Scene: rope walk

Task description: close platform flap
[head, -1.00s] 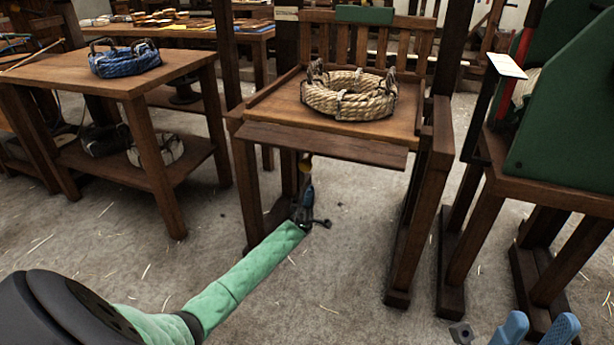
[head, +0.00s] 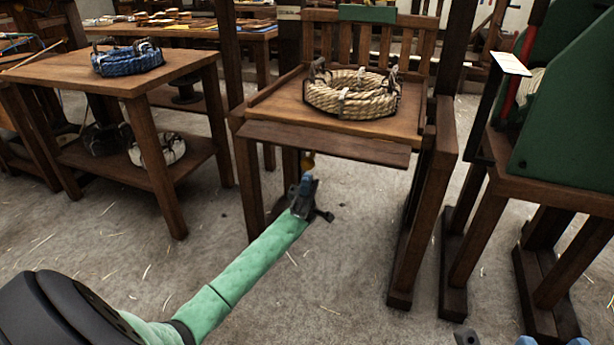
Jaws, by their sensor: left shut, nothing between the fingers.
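The platform (head: 300,107) is a wooden stand with a slatted back. A coil of tan rope (head: 352,95) lies on it. The flap (head: 325,141) is a dark wooden board along its front edge, hanging a little outward and down. My left gripper (head: 307,182) is shut and empty, below the flap's left half and in front of the stand's legs. I cannot tell whether it touches the flap; it looks apart from it.
A wooden table (head: 190,62) with a blue rope coil (head: 127,58) stands at the left. A green machine (head: 570,130) on a wooden bench stands close at the right. The concrete floor in front of the platform is clear apart from straw bits.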

